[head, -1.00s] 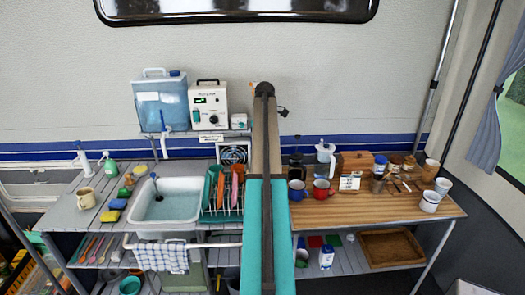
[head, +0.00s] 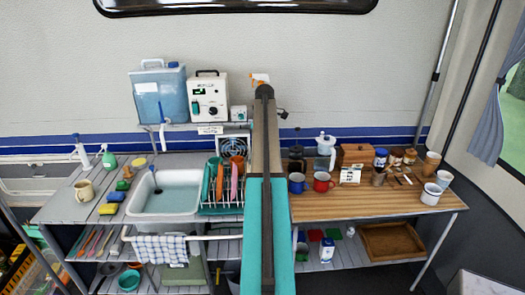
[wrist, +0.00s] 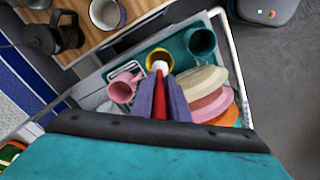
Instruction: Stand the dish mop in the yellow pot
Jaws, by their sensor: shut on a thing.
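In the wrist view my gripper (wrist: 162,90) is shut on a slim red item with a white end (wrist: 160,66), which looks like the dish mop (wrist: 160,84). The white end points away from the camera. The yellow pot (wrist: 149,54) stands in the dish rack area just beyond the fingertips, and the mop's white end overlaps its opening in the picture. I cannot tell whether the end is inside the pot or above it. In the head view my teal arm hides the gripper, mop and pot.
The dish rack (head: 221,210) holds plates (wrist: 203,80). A pink mug (wrist: 122,90) and a teal cup (wrist: 201,42) flank the pot closely. The sink (head: 140,200) lies left of the rack. Mugs (head: 297,183) and a coffee press (wrist: 50,36) stand on the wooden counter.

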